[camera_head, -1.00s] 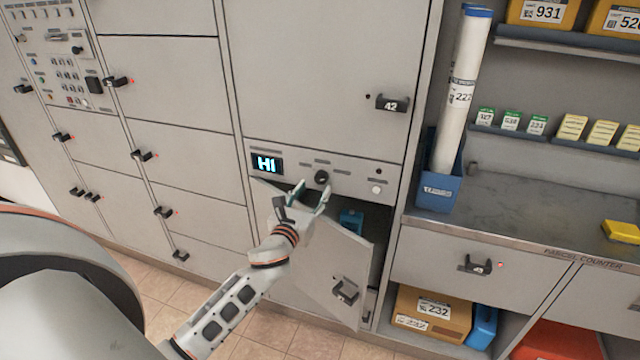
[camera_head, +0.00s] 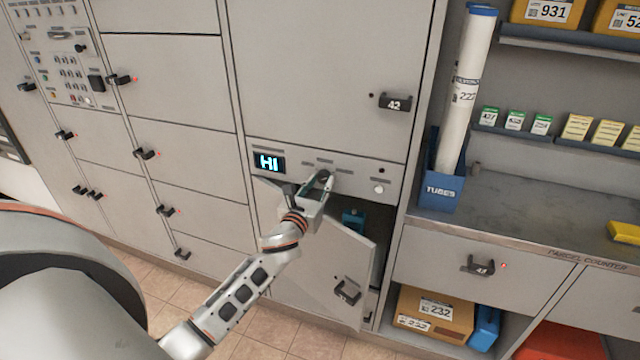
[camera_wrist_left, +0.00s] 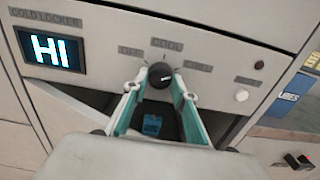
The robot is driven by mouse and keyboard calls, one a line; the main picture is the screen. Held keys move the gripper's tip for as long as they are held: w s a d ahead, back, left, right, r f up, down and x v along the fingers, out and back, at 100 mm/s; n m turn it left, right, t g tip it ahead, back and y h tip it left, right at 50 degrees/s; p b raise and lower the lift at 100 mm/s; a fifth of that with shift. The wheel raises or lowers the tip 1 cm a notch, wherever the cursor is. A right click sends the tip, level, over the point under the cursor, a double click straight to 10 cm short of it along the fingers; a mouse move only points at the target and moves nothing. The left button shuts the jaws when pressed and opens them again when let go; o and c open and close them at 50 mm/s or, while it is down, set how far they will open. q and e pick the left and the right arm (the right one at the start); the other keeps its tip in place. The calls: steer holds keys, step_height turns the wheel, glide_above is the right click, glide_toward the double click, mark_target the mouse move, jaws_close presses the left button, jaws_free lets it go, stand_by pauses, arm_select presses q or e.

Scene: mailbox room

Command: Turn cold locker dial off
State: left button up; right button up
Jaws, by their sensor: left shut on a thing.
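The cold locker dial (camera_wrist_left: 160,76) is a round black knob on the locker's grey control panel (camera_head: 345,177). In the left wrist view its labels read OFF at left, COOL above and COLD at right. The lit display (camera_head: 268,162) reads "HI" in pale blue. My left gripper (camera_wrist_left: 160,90) is shut on the dial, with a teal-lined finger on each side of it. In the head view the gripper (camera_head: 321,180) hides most of the dial. The dial's pointer direction is hard to tell. My right gripper is not in view.
The cold locker door (camera_head: 335,270) hangs open below the panel, with a teal object (camera_head: 353,219) inside. A white button (camera_wrist_left: 241,95) sits right of the dial. A blue tube bin (camera_head: 440,188) stands on the counter at right.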

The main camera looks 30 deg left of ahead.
arm_select(q)
steer(key=shift+n+p, duration=0.3)
steer(key=shift+n, duration=0.7)
steer(key=shift+r+n, duration=0.1)
steer(key=shift+n, duration=0.7)
steer(key=n+p, duration=0.1)
steer(key=n, duration=0.1)
steer(key=shift+n, duration=0.4)
steer(key=n+p, duration=0.1)
steer(key=n, duration=0.5)
steer(key=n+p, duration=0.2)
steer(key=n, duration=0.3)
steer(key=shift+d+r+n, duration=0.1)
steer(key=shift+n, duration=0.3)
steer(key=n+p, duration=0.2)
steer(key=n, duration=0.3)
steer(key=shift+n, duration=0.3)
